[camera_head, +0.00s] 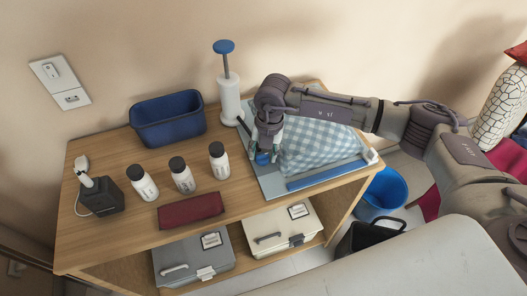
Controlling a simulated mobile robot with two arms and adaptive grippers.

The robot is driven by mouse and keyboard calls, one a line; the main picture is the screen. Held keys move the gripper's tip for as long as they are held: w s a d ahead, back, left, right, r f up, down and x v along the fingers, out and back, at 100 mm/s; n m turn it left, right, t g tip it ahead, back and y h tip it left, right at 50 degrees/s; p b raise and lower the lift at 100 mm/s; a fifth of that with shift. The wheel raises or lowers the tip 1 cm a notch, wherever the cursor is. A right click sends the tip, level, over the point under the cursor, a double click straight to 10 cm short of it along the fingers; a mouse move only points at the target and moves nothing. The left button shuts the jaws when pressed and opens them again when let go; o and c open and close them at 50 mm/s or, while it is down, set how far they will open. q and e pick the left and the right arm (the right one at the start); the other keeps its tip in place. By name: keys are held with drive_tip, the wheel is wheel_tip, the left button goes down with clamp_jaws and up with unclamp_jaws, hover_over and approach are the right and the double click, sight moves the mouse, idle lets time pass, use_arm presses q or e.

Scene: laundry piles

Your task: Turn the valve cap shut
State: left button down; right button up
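The blue valve cap (263,159) sits at the left end of a blue-and-white checked bag (318,143). The bag lies plump on a grey board on the wooden table. My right arm reaches in from the right over the bag. My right gripper (264,150) points down at the cap, its fingertips at the cap's sides and partly covering it. The view is too small to tell whether they press on it. My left gripper is not in view.
A white pump with a blue handle (228,88) stands behind the gripper. A blue bin (167,119), several white bottles with dark caps (183,176), a folded red cloth (191,210) and a black box (101,197) occupy the table's left. A blue bucket (384,190) is on the floor.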

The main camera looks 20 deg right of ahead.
drive_tip(key=c, duration=0.6)
drive_tip(key=shift+f+n+b, duration=0.15)
drive_tip(key=shift+n+b, duration=0.5)
drive_tip(key=shift+n, duration=0.05)
drive_tip(key=n+b, duration=0.2)
drive_tip(key=n, duration=0.1)
drive_tip(key=shift+w+b, duration=0.1)
drive_tip(key=shift+b, duration=0.25)
drive_tip(key=n+b, duration=0.2)
drive_tip(key=n, duration=0.2)
drive_tip(key=shift+a+g+b, duration=0.1)
drive_tip(key=shift+g+b, duration=0.25)
drive_tip(key=shift+g, duration=0.05)
drive_tip(key=shift+n+b, duration=0.5)
drive_tip(key=shift+n, duration=0.4)
drive_tip(key=shift+r, duration=0.2)
drive_tip(key=o, duration=1.1)
